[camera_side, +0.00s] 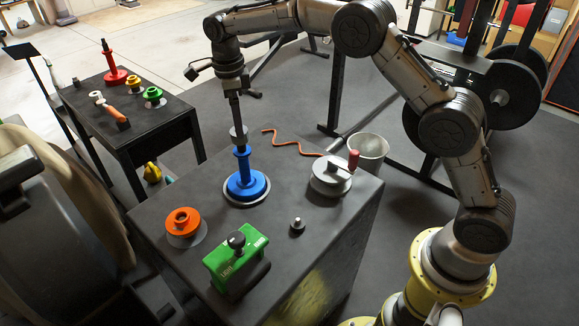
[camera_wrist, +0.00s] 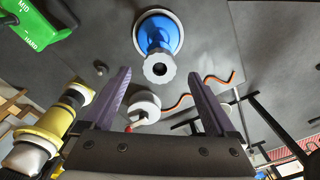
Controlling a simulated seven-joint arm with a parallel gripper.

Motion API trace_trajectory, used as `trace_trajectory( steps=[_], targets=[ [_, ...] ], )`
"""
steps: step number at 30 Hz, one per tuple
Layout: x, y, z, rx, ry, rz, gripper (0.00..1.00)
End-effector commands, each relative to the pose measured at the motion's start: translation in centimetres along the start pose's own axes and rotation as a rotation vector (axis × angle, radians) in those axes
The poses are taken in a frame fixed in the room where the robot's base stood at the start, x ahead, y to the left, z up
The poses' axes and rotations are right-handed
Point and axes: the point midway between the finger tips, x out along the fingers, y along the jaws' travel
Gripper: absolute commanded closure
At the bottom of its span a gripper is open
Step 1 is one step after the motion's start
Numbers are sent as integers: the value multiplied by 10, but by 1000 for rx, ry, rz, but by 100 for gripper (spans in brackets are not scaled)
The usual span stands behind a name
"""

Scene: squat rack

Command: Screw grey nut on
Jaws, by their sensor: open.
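The grey nut (camera_side: 239,132) is at the top end of the upright blue post (camera_side: 242,163), whose round blue base (camera_side: 246,187) stands on the dark box top. In the wrist view the grey nut (camera_wrist: 159,68) shows a dark centre hole and a lobed rim, with the blue post (camera_wrist: 157,36) behind it. How far it sits on the thread I cannot tell. My gripper (camera_side: 236,122) points down just above the nut. In the wrist view my gripper (camera_wrist: 158,75) has its two fingers wide apart, with nothing held between them.
On the box top are an orange ring piece (camera_side: 182,222), a green block (camera_side: 236,258), a small dark knob (camera_side: 297,226), a grey disc with a red handle (camera_side: 330,178) and a wavy orange rod (camera_side: 290,143). A bucket (camera_side: 369,153) stands behind. A side table (camera_side: 125,125) is left.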

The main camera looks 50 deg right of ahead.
Motion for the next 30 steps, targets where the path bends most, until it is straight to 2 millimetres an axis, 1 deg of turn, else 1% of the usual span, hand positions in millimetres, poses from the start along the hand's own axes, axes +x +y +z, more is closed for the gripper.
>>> trace_trajectory(
  steps=[6,12,16,25,26,28,29,30],
  targets=[
    [-21,0,0,-1,-2,-1,8],
    [-37,0,1,-1,-2,-1,8],
    [-42,0,0,-1,0,0,8],
    [-44,-1,-1,1,-1,-1,8],
    [-47,-1,-1,3,-6,-6,8],
    [-62,-2,-4,7,-24,-26,8],
    [-73,-2,-6,10,-38,-40,8],
    [-89,-2,-10,15,-56,-60,8]
  ],
)
